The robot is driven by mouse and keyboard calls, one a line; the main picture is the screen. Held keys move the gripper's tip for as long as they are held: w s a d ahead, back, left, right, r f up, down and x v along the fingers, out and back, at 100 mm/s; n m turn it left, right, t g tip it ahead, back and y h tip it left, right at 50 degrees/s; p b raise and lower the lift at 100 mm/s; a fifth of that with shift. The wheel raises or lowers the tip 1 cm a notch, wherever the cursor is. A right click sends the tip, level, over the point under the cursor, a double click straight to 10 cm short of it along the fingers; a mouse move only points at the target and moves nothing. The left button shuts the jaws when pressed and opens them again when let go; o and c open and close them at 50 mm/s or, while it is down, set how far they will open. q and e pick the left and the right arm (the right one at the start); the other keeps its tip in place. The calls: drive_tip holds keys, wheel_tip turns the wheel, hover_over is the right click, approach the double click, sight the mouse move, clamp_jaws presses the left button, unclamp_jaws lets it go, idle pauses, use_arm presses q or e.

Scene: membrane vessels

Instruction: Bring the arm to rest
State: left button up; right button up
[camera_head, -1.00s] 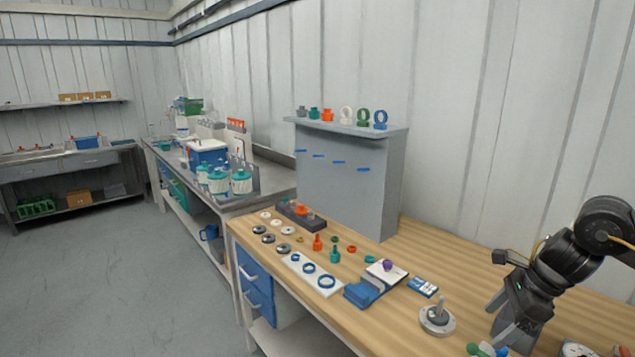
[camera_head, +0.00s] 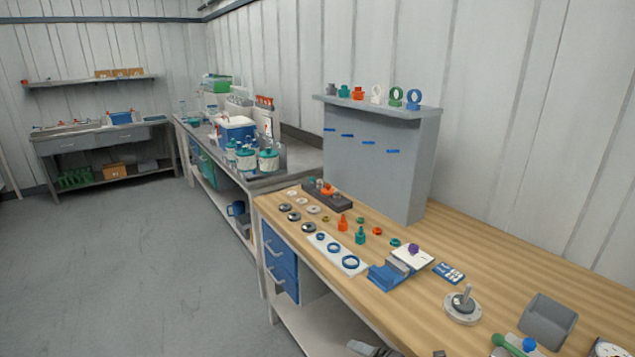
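My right gripper (camera_head: 360,347) appears to be the small grey and dark piece cut off at the bottom edge, in front of the wooden bench (camera_head: 520,260) and apart from its top. Only a sliver shows, so I cannot see whether its fingers are open or shut. A dark bit to its right at the bottom edge may be part of the same arm. My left gripper is not in view.
The bench holds a blue fixture (camera_head: 391,273), a round metal base with a post (camera_head: 463,303), a white strip with blue rings (camera_head: 337,253), and a grey bin (camera_head: 549,320). A grey panel (camera_head: 378,165) stands behind. Open floor lies left.

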drive_tip(key=s+d+f+m+g+h, duration=0.2)
drive_tip(key=s+d+f+m, duration=0.25)
drive_tip(key=s+m, duration=0.4)
drive_tip(key=s+d+f+m+g+h, duration=0.25)
drive_tip(key=s+d+f+m, duration=0.2)
drive_tip(key=s+m, duration=0.4)
drive_tip(key=s+d+f+m+g+h, duration=0.25)
drive_tip(key=s+d+m, duration=0.25)
drive_tip(key=s+m, duration=0.35)
drive_tip(key=s+f+x, duration=0.1)
drive_tip(key=s+x, duration=0.2)
drive_tip(key=x, duration=1)
drive_tip(key=s+d+x, duration=0.1)
drive_tip(key=s+x, duration=0.1)
drive_tip(key=x, duration=1.1)
drive_tip(key=s+d+f+g, duration=0.1)
drive_tip(key=s+d+f, duration=0.1)
drive_tip(key=s+f, duration=1.4)
drive_tip(key=shift+s+d, duration=0.35)
drive_tip(key=shift+s, duration=0.1)
